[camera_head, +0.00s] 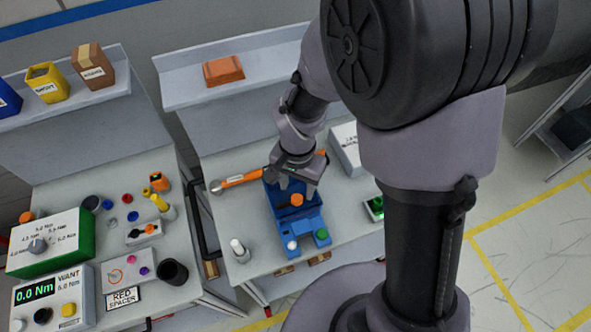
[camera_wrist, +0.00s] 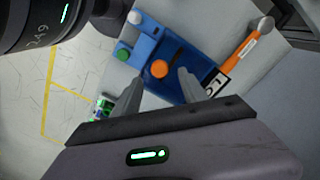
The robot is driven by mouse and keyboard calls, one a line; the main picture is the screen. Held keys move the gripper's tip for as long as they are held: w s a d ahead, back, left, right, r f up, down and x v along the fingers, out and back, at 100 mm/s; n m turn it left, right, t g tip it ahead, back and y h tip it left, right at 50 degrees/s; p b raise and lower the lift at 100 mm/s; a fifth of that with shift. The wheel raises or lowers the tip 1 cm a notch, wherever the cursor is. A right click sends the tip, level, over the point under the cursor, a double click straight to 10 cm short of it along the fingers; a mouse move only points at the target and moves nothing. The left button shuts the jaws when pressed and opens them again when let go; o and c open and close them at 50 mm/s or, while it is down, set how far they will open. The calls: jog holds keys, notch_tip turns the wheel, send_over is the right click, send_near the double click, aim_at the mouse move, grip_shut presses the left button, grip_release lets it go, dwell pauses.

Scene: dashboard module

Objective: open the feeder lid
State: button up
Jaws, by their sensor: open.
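A blue device (camera_head: 308,226), which I take to be the feeder, stands on the right-hand workbench. It carries an orange knob (camera_head: 297,200) near its middle, with a white button (camera_head: 292,244) and a green button (camera_head: 322,236) at its front. Which blue part is the lid is not clear. My gripper (camera_head: 289,182) is above the rear of the device and covers part of it. In the wrist view, my gripper (camera_wrist: 160,86) is open and empty, its fingers on either side of the orange knob (camera_wrist: 159,69) in the picture. Contact with the knob is not visible.
An orange-handled tool (camera_head: 240,180) lies close to the device's left rear. A white box (camera_head: 346,148) is behind it on the right, and a small device with a green display (camera_head: 375,206) is at the right. A white-capped bottle (camera_head: 239,250) stands front left.

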aim_at(297, 197)
notch_tip(297, 197, down, 5)
jog(key=shift+r+b, duration=0.15)
jog(key=shift+b, duration=0.25)
jog(key=shift+c, duration=0.2)
grip_shut()
dwell(1.0)
